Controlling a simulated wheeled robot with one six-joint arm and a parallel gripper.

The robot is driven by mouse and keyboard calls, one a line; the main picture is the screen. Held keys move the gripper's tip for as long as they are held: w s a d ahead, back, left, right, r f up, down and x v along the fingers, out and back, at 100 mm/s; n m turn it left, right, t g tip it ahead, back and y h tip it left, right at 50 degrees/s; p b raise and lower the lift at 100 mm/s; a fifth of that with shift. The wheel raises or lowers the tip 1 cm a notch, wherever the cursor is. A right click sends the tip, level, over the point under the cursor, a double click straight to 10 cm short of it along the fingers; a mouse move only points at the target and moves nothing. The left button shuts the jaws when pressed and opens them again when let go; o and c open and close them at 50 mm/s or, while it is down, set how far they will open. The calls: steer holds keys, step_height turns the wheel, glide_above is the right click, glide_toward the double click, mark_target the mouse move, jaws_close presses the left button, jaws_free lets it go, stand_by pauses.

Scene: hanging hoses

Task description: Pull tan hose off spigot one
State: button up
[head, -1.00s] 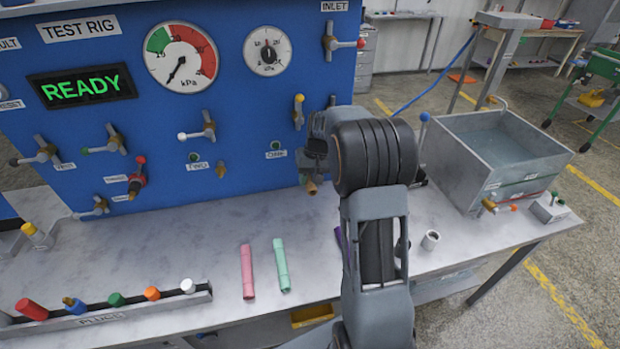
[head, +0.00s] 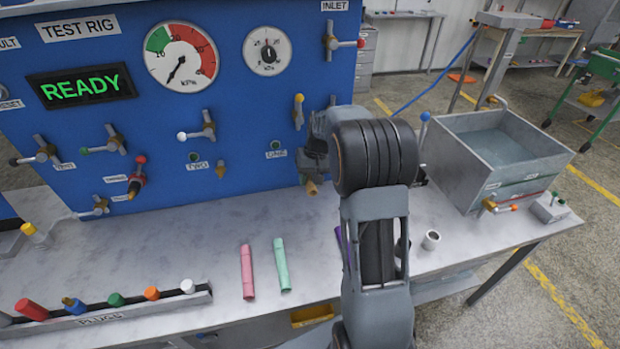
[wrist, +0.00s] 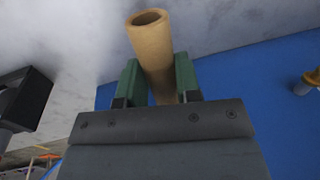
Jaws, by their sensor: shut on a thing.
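The tan hose (wrist: 152,45) is a short tube held between the green finger pads of my gripper (wrist: 158,82) in the wrist view. Its open end points away from the fingers, and its other end is hidden behind the gripper body. In the head view, the tan hose end (head: 312,187) shows just below my gripper (head: 309,172), close to the blue panel. Spigot one is hidden behind my gripper, right of the label ONE (head: 275,154). I cannot tell whether the hose is still on it.
The brass spigot by the label TWO (head: 221,170) is bare. A pink hose (head: 247,271) and a mint hose (head: 282,265) lie on the bench (head: 190,255). A plug rack (head: 150,307) stands at front left, a metal tank (head: 462,170) at right. Valve handles stick out of the panel (head: 245,115).

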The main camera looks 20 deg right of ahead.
mark_target(313, 187)
steer(key=shift+s+a, duration=0.15)
steer(key=shift+s, duration=0.6)
stand_by(0.9)
steer(key=shift+s+a+b, duration=0.25)
steer(key=shift+s+b, duration=0.4)
steer(key=shift+s, duration=0.6)
steer(key=shift+s, duration=0.15)
steer(key=shift+r, duration=0.15)
steer(key=shift+r+p, duration=3.05)
steer(key=shift+r, duration=0.85)
